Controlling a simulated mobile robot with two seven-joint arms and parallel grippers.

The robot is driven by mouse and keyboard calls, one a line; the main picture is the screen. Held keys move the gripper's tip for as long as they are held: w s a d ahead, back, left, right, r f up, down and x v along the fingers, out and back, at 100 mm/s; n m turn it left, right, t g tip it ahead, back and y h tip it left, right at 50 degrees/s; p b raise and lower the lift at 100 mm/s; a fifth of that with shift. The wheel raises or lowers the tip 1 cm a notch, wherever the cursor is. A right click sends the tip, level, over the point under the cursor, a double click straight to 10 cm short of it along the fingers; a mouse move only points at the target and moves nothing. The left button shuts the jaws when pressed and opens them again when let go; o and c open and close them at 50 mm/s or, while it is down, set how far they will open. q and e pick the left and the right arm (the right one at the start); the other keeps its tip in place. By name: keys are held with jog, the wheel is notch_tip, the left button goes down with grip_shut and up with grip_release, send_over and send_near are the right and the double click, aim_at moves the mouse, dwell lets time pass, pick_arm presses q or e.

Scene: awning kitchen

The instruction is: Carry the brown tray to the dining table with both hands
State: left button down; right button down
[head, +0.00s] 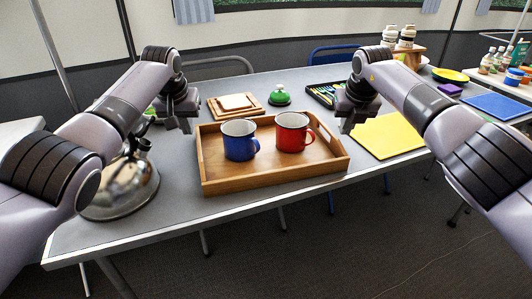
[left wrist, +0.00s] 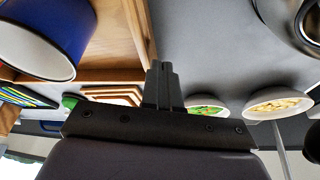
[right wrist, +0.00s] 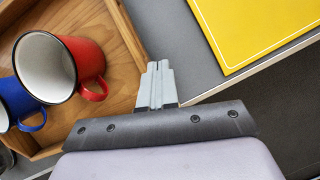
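The brown wooden tray (head: 270,180) lies on the grey table, its long front wall near the table's front edge. A blue mug (head: 240,141) and a red mug (head: 293,132) stand upright in it. My left gripper (head: 186,127) is just off the tray's left end, fingers together. In the left wrist view its fingers (left wrist: 163,85) show beside the tray wall (left wrist: 138,30). My right gripper (head: 347,126) is by the tray's right end; in the right wrist view its closed fingers (right wrist: 159,84) are near the tray wall (right wrist: 128,35). I see no wall between either pair of fingers.
A metal kettle (head: 122,185) stands close left of the tray, under my left arm. A yellow mat (head: 390,135) lies to the right. Wooden boards (head: 236,104), a green bell (head: 279,96) and a cutlery tray (head: 322,94) are behind. Dark floor is in front.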

pick_arm(q)
jog(key=c, duration=1.7)
grip_release()
jog(key=shift+a, duration=0.7)
jog(key=shift+c, duration=0.2)
pick_arm(e)
jog(key=shift+d, duration=0.8)
pick_arm(q)
jog(key=o, duration=0.3)
jog(key=shift+a, duration=0.25)
pick_arm(e)
jog(key=shift+d, duration=0.2)
pick_arm(q)
jog(key=shift+o, duration=0.2)
jog(key=shift+s+a+f, duration=0.1)
pick_arm(e)
jog(key=shift+d+f, duration=0.1)
jog(key=c, duration=1.4)
grip_release()
